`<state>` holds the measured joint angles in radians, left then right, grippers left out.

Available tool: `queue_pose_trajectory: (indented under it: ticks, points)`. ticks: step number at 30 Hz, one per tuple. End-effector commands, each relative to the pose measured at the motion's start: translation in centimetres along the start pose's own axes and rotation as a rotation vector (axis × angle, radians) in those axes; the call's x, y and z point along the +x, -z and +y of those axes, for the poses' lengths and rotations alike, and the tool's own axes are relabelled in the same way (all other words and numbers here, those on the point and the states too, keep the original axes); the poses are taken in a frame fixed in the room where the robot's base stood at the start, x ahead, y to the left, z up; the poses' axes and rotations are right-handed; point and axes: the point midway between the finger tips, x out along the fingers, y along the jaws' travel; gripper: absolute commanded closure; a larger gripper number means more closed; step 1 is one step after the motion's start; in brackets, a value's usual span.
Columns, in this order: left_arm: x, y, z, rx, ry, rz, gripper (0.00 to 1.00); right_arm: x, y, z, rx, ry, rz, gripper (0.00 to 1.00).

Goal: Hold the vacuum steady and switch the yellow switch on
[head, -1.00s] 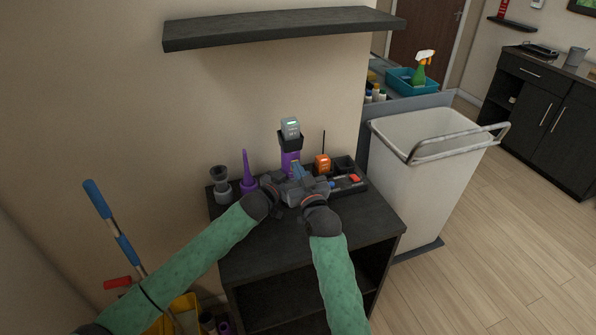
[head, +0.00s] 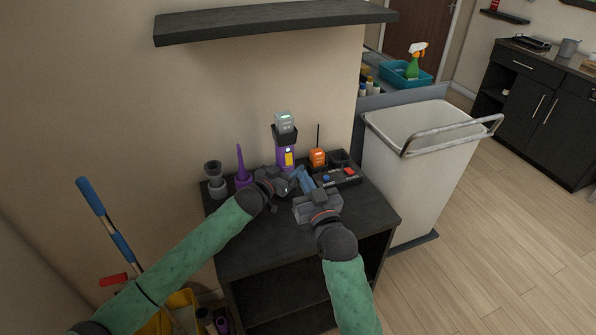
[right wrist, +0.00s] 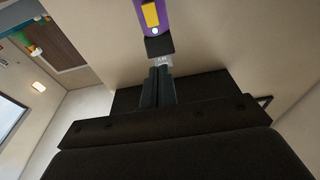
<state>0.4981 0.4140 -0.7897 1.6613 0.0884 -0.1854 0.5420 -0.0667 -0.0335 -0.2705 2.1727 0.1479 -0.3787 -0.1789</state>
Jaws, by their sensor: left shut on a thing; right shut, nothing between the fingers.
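The vacuum (head: 286,153) stands upright on the dark cabinet top near the wall, with a purple body, a black collar and a grey top. Its yellow switch (head: 289,158) faces me, and the right wrist view also shows it (right wrist: 150,15) on the purple body. My left gripper (head: 290,179) is shut at the vacuum's lower part; the exact contact is hidden. My right gripper (head: 304,176) is shut and empty, in front of the vacuum and slightly right.
A grey nozzle (head: 214,178) and a purple nozzle (head: 241,165) stand left of the vacuum. An orange radio (head: 318,157) and a black tray (head: 340,178) are to its right. A shelf (head: 275,22) hangs above. A white bin (head: 405,165) stands right of the cabinet.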

Motion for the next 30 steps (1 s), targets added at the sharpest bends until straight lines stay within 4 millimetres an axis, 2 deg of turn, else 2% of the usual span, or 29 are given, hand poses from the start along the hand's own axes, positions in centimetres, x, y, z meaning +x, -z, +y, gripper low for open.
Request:
queue_pose_trajectory:
  ticks: [3,9,22,23,24,27,30]
  points:
    - [0.0,0.0,0.0,-0.001,0.000,0.000,0.85,-1.7,0.6,0.0,-0.001,0.000,-0.001,1.00]
    - [0.0,0.0,0.0,0.000,0.000,0.000,0.85,-3.1,1.1,0.0,0.000,0.000,0.000,1.00]
    - [0.0,0.0,0.0,0.000,0.000,0.000,0.85,-3.3,1.2,0.0,0.000,0.000,0.000,1.00]
    - [0.0,0.0,0.0,0.000,0.000,0.000,0.46,-3.3,1.2,0.0,0.000,0.000,0.000,1.00]
    - [0.0,0.0,0.0,0.000,0.000,0.000,0.39,-3.3,1.2,0.0,0.000,0.000,0.000,1.00]
    - [0.0,0.0,0.0,0.000,0.000,0.000,0.23,-3.3,1.2,0.0,0.000,0.000,0.000,1.00]
    - [0.0,0.0,0.0,0.000,0.000,0.000,0.23,-3.3,1.2,0.0,0.000,0.000,0.000,1.00]
